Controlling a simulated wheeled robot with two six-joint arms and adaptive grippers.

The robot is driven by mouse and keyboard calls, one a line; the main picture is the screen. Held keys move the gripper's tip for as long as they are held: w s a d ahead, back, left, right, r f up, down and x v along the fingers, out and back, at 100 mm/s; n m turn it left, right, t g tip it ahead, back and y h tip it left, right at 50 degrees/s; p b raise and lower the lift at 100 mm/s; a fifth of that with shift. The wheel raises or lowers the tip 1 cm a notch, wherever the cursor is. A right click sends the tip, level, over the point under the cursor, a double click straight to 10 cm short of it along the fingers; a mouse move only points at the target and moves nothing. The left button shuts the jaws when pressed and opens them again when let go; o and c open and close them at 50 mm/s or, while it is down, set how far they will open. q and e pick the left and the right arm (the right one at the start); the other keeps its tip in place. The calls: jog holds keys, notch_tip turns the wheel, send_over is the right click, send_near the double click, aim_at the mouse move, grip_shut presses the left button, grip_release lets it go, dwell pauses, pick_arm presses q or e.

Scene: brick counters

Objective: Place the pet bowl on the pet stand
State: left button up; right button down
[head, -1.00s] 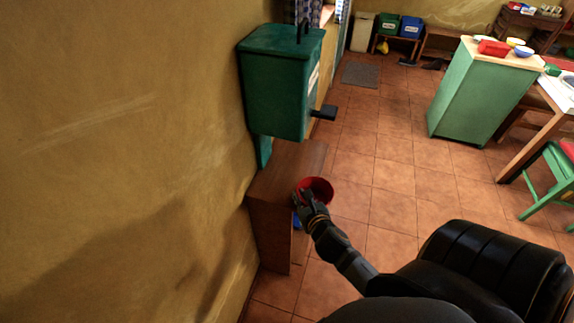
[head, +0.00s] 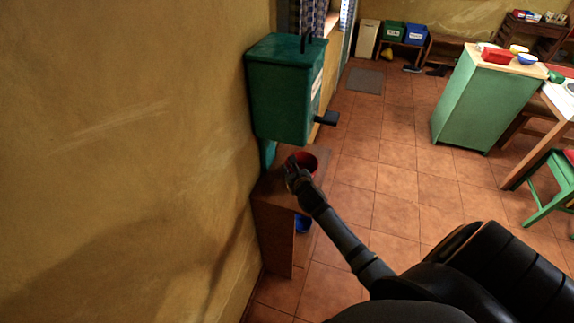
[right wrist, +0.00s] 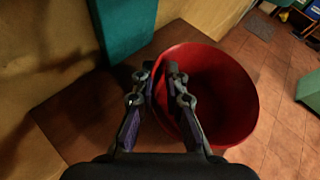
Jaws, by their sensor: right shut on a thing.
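The red pet bowl (head: 308,160) is held at its rim by my right gripper (head: 292,163), over the top of a brown wooden stand (head: 272,207) by the wall. In the right wrist view the bowl (right wrist: 225,95) is upright, and my right gripper (right wrist: 165,75) is shut with its fingers on either side of the bowl's near left wall. The wooden top (right wrist: 75,115) shows below and left of the bowl. I cannot tell whether the bowl touches it. My left gripper is not in view.
A green wall-mounted dispenser (head: 280,90) with a dark lever (head: 327,118) hangs just above and behind the stand. A blue item (head: 302,224) shows low inside the stand. A green cabinet (head: 480,100) stands to the right. The tiled floor (head: 385,165) between is clear.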

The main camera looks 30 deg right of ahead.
aim_at(287, 163)
jog(key=w, duration=0.3)
jog(key=shift+d, duration=0.35)
jog(key=shift+f, duration=0.7)
jog(key=shift+s, duration=0.1)
jog(key=c, duration=1.4)
grip_release()
jog(key=shift+f, duration=0.1)
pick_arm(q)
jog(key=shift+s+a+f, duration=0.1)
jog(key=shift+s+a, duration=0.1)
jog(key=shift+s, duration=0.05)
